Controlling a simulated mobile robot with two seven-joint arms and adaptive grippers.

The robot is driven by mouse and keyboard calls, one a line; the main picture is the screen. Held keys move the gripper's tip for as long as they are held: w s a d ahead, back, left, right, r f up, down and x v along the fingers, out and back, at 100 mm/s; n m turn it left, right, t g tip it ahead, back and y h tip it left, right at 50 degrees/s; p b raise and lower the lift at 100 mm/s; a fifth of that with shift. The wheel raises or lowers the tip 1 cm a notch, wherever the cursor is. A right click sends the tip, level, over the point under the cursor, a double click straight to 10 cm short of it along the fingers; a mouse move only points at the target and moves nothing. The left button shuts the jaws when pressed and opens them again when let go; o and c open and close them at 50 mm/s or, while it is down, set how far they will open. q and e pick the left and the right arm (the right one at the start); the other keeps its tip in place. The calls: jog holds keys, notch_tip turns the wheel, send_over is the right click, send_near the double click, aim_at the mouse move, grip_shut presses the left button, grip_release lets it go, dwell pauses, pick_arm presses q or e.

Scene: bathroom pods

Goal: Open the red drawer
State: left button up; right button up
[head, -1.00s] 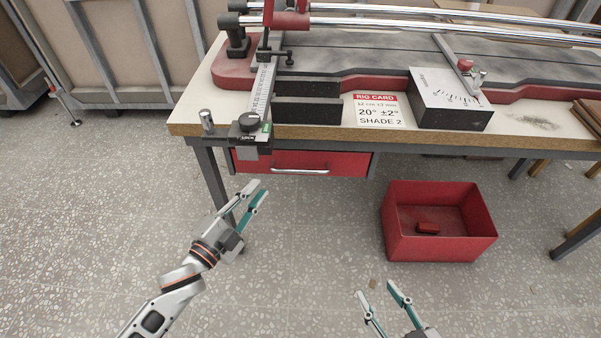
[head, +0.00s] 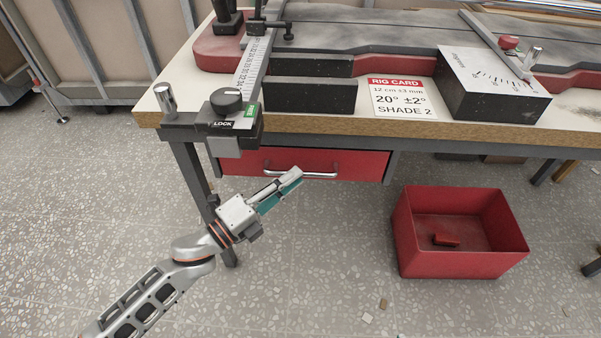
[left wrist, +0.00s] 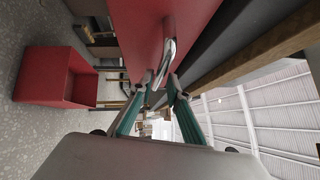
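The red drawer (head: 345,165) sits under the front edge of the workbench and looks closed. Its silver bar handle (head: 318,176) runs across the front. In the left wrist view, the red drawer front (left wrist: 135,25) and the handle (left wrist: 166,55) lie straight ahead. My right gripper is out of view.
A red open bin (head: 460,262) with a small red block (head: 446,240) stands on the floor right of the drawer. A lock clamp (head: 215,128) juts out above the drawer's left end. A table leg (head: 190,170) stands left. The floor before the drawer is clear.

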aim_at(316, 163)
pick_arm(q)
jog(key=shift+x, duration=1.55)
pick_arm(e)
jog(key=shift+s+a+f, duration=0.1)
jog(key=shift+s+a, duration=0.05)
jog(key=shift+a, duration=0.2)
pick_arm(q)
jog(key=shift+c, duration=0.3)
grip_shut()
